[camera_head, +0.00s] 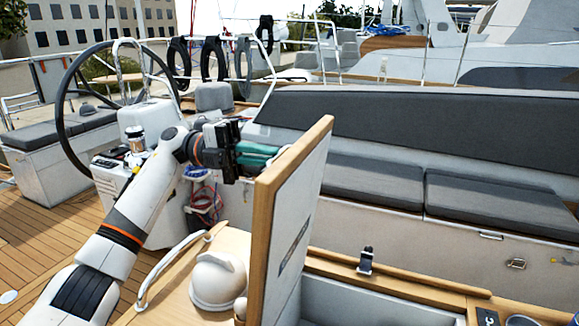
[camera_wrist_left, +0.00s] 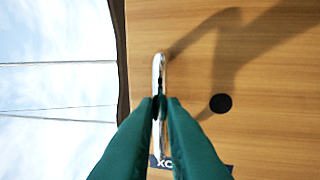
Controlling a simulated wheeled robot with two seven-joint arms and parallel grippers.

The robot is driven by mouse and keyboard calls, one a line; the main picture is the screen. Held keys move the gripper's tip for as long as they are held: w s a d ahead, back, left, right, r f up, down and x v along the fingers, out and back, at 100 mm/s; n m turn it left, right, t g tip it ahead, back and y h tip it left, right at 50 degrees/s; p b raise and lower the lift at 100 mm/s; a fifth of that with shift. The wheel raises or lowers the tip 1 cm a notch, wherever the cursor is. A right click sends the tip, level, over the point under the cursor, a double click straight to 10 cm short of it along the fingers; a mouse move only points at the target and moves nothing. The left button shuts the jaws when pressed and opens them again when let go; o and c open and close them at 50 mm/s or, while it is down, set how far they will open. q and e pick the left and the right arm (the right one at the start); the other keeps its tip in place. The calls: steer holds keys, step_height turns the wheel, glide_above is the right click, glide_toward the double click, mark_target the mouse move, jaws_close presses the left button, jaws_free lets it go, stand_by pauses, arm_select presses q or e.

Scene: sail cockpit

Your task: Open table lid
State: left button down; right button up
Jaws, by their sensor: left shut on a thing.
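The table lid (camera_head: 292,215) stands nearly upright in the middle of the head view, its wooden edge facing me and its pale inner side turned right. My left gripper (camera_head: 263,156) is at the lid's far upper part, on the outer wooden side. In the left wrist view, the green fingers of my left gripper (camera_wrist_left: 160,102) are shut on a chrome handle (camera_wrist_left: 160,70) on the wooden lid face (camera_wrist_left: 260,70). The handle is hidden in the head view. The open table compartment (camera_head: 365,302) shows right of the lid. My right gripper is out of view.
A white rounded object (camera_head: 218,280) sits close left of the lid, near a chrome rail (camera_head: 165,265). The steering wheel (camera_head: 65,105) and console stand behind my left arm. Grey cushioned benches (camera_head: 480,205) line the right side. Open deck (camera_head: 40,235) lies at left.

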arm_select(q)
steer(key=shift+w+a+h, duration=0.15)
steer(key=shift+a, duration=0.35)
steer(key=shift+w+a+h, duration=0.15)
steer(key=shift+a, duration=0.35)
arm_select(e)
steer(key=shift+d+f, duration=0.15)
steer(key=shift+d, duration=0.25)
arm_select(q)
steer(key=c, duration=1.5)
jaws_free()
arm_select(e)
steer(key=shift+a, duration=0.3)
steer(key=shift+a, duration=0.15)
